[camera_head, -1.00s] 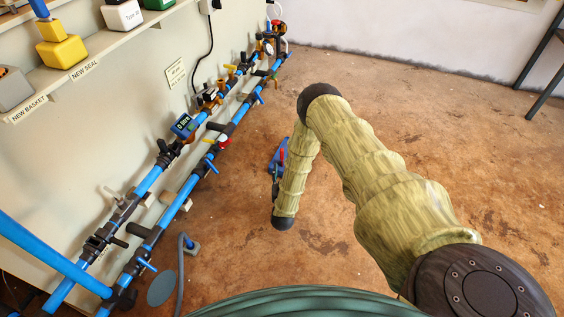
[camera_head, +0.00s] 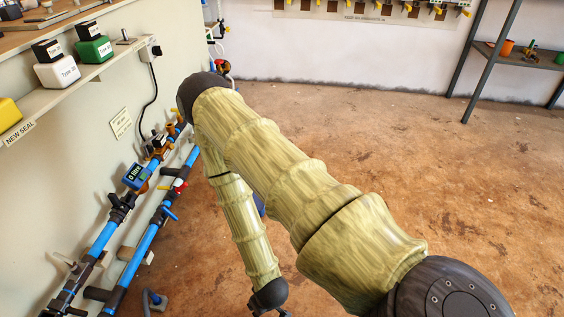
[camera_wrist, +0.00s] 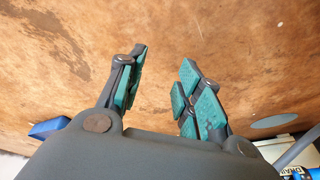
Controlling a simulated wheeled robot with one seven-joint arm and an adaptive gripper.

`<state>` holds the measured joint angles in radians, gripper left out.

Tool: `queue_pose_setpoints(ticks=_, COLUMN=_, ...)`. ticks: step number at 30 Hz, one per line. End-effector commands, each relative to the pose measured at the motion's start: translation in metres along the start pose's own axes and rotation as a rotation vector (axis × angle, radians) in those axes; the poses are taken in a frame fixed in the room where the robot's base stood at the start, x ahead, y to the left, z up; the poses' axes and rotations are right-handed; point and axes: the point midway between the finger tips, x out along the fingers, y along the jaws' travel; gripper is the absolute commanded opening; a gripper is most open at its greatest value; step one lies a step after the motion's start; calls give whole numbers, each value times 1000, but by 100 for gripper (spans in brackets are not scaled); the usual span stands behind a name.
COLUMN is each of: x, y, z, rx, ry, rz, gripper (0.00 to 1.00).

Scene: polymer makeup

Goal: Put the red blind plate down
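My gripper (camera_wrist: 163,85) is open in the wrist view, with its two teal-padded fingers apart. Only brown floor shows between the fingers, and nothing is held. In the head view, my gripper is mostly cut off at the bottom edge, below the end of my forearm. I cannot make out a red blind plate in either view.
Blue pipes (camera_head: 147,236) with valves and a meter (camera_head: 137,177) run along the left wall, below a shelf (camera_head: 70,98). A blue object (camera_wrist: 48,128) and a grey disc (camera_wrist: 272,121) flank my gripper. A rack (camera_head: 530,62) stands at right. The middle floor is clear.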

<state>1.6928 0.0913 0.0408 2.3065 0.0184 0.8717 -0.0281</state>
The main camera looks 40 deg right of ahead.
Motion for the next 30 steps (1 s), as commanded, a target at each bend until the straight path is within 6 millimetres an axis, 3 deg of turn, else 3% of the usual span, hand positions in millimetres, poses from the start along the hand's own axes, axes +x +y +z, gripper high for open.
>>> queue_pose_setpoints(ticks=1, x=-18, y=2, z=22, rx=-15, ry=-71, rz=4, gripper=35)
queue_pose_setpoints(ticks=3, x=-39, y=6, z=47, rx=-26, ry=-152, rz=10, gripper=35)
queue_pose_setpoints(ticks=9, x=-67, y=10, z=79, rx=-38, ry=-257, rz=22, gripper=35)
queue_pose_setpoints(ticks=22, x=-74, y=10, z=78, rx=-38, ry=-260, rz=22, gripper=35)
queue_pose_setpoints(ticks=30, x=-114, y=9, z=67, rx=-38, ry=-259, rz=22, gripper=35)
